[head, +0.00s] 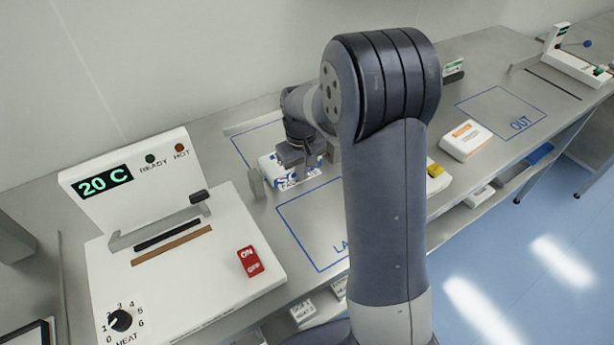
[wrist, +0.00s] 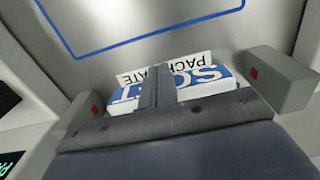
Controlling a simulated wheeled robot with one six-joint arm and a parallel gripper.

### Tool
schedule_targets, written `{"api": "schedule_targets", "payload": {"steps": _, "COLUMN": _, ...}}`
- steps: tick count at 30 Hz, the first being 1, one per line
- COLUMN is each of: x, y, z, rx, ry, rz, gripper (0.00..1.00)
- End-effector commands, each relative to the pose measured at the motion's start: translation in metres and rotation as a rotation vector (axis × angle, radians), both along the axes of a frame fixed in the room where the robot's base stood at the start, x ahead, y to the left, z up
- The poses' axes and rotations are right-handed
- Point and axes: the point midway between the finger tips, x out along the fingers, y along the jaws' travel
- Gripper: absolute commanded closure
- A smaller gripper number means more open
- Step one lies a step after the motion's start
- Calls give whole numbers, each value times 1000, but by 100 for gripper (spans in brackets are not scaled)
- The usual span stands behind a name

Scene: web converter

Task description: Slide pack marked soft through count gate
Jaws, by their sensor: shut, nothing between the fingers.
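The pack marked SOFT (wrist: 205,82) is white and blue and lies on the bench; its lettering is upside down in the wrist view. In the head view the pack (head: 268,165) is partly hidden by my gripper (head: 298,158). My gripper, also in the wrist view (wrist: 156,82), is shut and empty, its fingers over the middle of the pack; I cannot tell whether they touch. The count gate shows as two grey posts, left (wrist: 80,113) and right (wrist: 284,80), each with a red square. A white strip reading PACK and partly hidden letters (wrist: 140,74) shows by the pack.
A heater unit (head: 185,255) reading 20 C stands at left. A blue outlined bench area (head: 315,225) lies clear in front of the gate. An orange-and-white box (head: 466,140) sits near the area marked OUT (head: 500,108). My arm hides the middle of the bench.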

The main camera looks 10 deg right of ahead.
Motion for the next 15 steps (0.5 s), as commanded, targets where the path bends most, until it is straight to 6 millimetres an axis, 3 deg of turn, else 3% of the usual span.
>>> {"api": "schedule_targets", "payload": {"steps": 15, "x": 89, "y": 30, "z": 1, "rx": 0, "ry": -1, "rz": 1, "gripper": 100}}
